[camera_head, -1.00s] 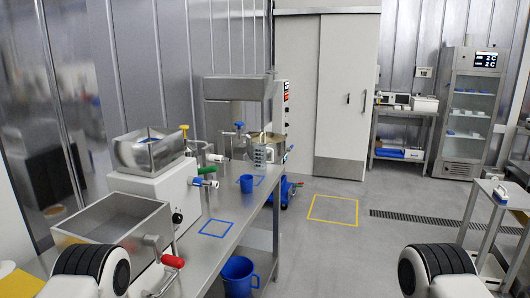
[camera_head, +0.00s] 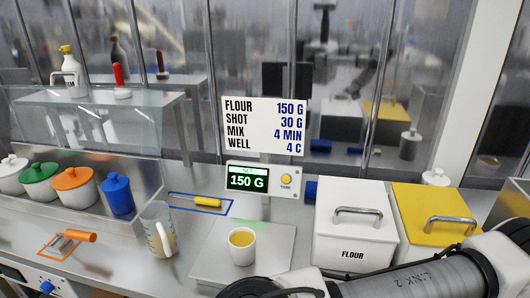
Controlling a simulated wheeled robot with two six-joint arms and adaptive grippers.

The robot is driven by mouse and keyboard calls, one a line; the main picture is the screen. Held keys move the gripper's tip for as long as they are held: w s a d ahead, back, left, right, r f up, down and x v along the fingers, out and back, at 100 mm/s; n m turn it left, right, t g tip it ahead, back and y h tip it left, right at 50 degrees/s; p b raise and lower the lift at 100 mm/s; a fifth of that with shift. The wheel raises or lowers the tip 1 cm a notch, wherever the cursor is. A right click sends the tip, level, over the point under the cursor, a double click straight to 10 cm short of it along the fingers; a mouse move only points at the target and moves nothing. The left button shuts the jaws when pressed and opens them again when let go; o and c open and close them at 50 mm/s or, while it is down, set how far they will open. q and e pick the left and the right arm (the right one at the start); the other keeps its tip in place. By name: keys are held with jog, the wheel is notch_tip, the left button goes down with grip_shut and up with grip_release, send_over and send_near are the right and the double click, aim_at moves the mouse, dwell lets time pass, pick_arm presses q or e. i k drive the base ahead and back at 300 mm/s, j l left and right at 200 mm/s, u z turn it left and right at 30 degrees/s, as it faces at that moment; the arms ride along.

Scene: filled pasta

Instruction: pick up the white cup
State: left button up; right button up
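The white cup (camera_head: 242,246) stands upright on the flat metal plate (camera_head: 283,237) of the scale, near the front of the counter. It holds something yellow. The scale display (camera_head: 248,181) behind it reads 150 G. Parts of my own arm cross the lower right of the view, in front of the counter and close to the cup in the picture. No fingertips of either gripper show, so I see no gripper at the cup.
A clear jug (camera_head: 158,229) stands left of the plate. The white flour bin (camera_head: 353,225) and a yellow-lidded bin (camera_head: 437,213) stand to the right. A yellow-handled tool (camera_head: 207,202) lies in a blue outline. Lidded pots, including a blue one (camera_head: 117,195), line the left.

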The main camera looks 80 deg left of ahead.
aim_at(242, 241)
jog(key=k+u, duration=0.1)
jog(key=u, duration=0.7)
jog(key=k+j+u, duration=0.1)
jog(key=u, duration=0.35)
jog(key=k+u, duration=0.1)
jog(key=u, duration=0.3)
jog(key=j+u, duration=0.15)
jog(key=u, duration=0.25)
jog(key=i+l+u, duration=0.1)
jog(key=l+u, duration=0.4)
jog(key=i+l+u, duration=0.1)
jog(key=l+u, duration=0.35)
